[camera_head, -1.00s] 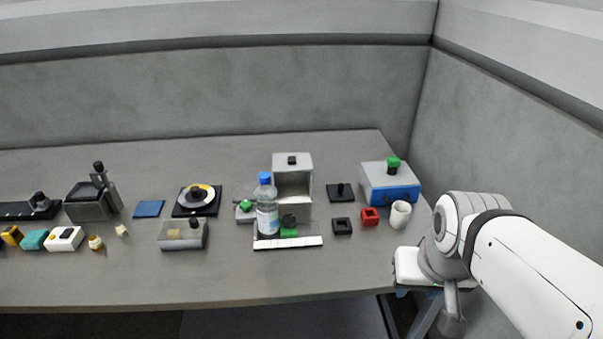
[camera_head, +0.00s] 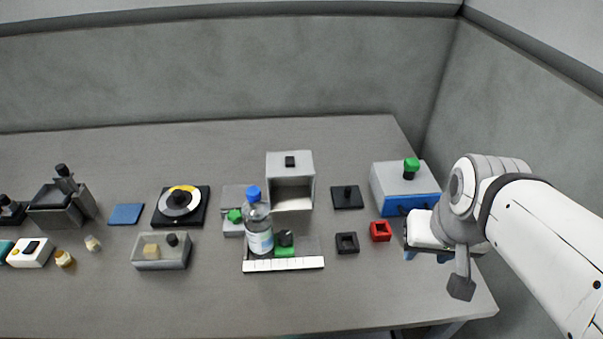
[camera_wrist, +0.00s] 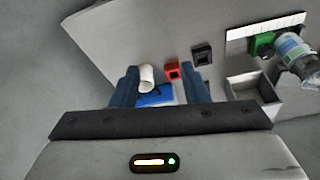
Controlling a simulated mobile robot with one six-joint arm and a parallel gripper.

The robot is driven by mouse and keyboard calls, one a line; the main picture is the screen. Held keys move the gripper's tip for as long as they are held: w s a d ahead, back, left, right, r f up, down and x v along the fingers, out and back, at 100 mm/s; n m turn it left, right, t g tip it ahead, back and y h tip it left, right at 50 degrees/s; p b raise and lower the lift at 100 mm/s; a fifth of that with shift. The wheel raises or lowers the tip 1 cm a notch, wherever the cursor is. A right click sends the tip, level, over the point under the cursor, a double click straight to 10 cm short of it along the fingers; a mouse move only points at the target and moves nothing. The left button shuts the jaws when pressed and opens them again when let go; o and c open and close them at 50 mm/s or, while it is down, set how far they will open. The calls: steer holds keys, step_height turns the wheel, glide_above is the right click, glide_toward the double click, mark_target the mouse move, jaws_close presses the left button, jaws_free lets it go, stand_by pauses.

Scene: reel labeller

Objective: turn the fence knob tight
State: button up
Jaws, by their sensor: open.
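The fence looks to be the green block (camera_head: 285,251) behind a white ruled strip (camera_head: 284,264), with a dark round knob (camera_head: 286,238) on top. A clear bottle with a blue cap (camera_head: 259,228) stands just left of it, close by. In the wrist view the green block (camera_wrist: 262,43) shows at the upper right, partly covered by the bottle (camera_wrist: 295,52); I cannot make out the knob clearly there. My gripper (camera_wrist: 160,82) is open and empty, its blue fingers apart. In the head view it is at the table's right end, well right of the knob.
A white mug (camera_wrist: 147,77) and a blue box (camera_wrist: 156,97) show between my fingers in the wrist view. A red block (camera_head: 381,231) and a black square ring (camera_head: 347,243) lie between my gripper and the fence. A grey housing (camera_head: 290,165) stands behind. The front table strip is clear.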

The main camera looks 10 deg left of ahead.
steer(key=shift+o, duration=0.7)
steer(key=shift+w+a+n, duration=0.2)
steer(key=shift+w+n, duration=0.1)
steer(key=shift+o, duration=0.6)
steer(key=w+a+n, duration=0.1)
steer(key=n, duration=0.1)
steer(key=w+a+n+g, duration=0.1)
steer(key=w+n, duration=0.1)
steer(key=w+a+n, duration=0.1)
steer(key=w, duration=0.1)
steer(key=shift+a+r+n+y+p, duration=0.2)
steer(key=shift+n+y+p, duration=0.2)
steer(key=n+g+y+p, duration=0.2)
steer(key=n+g, duration=0.4)
steer(key=n, duration=1.6)
glide_toward(287, 233)
steer(key=f, duration=0.1)
steer(key=p+x, duration=0.1)
steer(key=x, duration=0.7)
steer(key=shift+s+a+r+p, duration=0.15)
steer(key=shift+s+p, duration=0.1)
steer(key=shift+p, duration=0.15)
steer(key=shift+c, duration=0.4)
